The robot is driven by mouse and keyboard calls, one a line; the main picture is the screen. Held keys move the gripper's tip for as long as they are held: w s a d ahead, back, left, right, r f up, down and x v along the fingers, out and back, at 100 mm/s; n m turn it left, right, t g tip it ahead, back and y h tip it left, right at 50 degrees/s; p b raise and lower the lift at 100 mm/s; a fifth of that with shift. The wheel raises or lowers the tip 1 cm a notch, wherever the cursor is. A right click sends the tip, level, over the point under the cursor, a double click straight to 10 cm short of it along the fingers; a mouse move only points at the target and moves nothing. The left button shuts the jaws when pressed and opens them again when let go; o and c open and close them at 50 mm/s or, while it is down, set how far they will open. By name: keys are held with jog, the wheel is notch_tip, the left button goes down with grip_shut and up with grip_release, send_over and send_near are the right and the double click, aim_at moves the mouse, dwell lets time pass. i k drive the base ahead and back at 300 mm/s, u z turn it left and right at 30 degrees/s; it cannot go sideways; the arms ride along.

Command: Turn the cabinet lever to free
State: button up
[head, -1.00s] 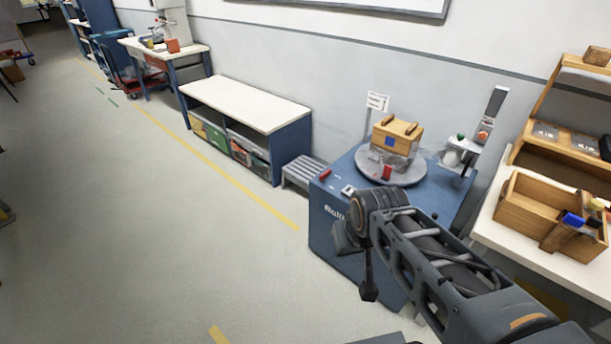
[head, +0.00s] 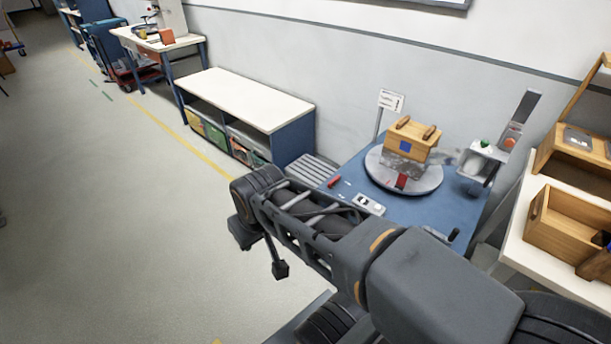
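The blue cabinet (head: 408,208) stands against the wall, right of centre, with its front mostly hidden behind my arm. A small red lever-like handle (head: 333,181) lies at the left of its top; I cannot tell whether this is the lever. A pale switch plate (head: 368,203) sits nearer the front edge. A dark handle (head: 453,236) shows at the right edge. My gripper (head: 262,251) hangs over the floor, left of the cabinet and apart from it. Its fingers are too dark and small to tell open from shut.
A grey turntable (head: 420,184) on the cabinet bears a wooden box (head: 408,138) with a blue square. A sign (head: 390,101) and a dispenser-like device (head: 482,165) stand behind. A slatted step (head: 311,170) and white-topped shelf (head: 245,98) stand left. A workbench (head: 540,250) stands right. Left floor is clear.

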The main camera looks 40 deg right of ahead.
aim_at(331, 182)
jog(key=z, duration=0.05)
jog(key=i, duration=0.75)
jog(key=z, duration=1.1)
jog(key=i, duration=0.55)
jog(key=z, duration=0.55)
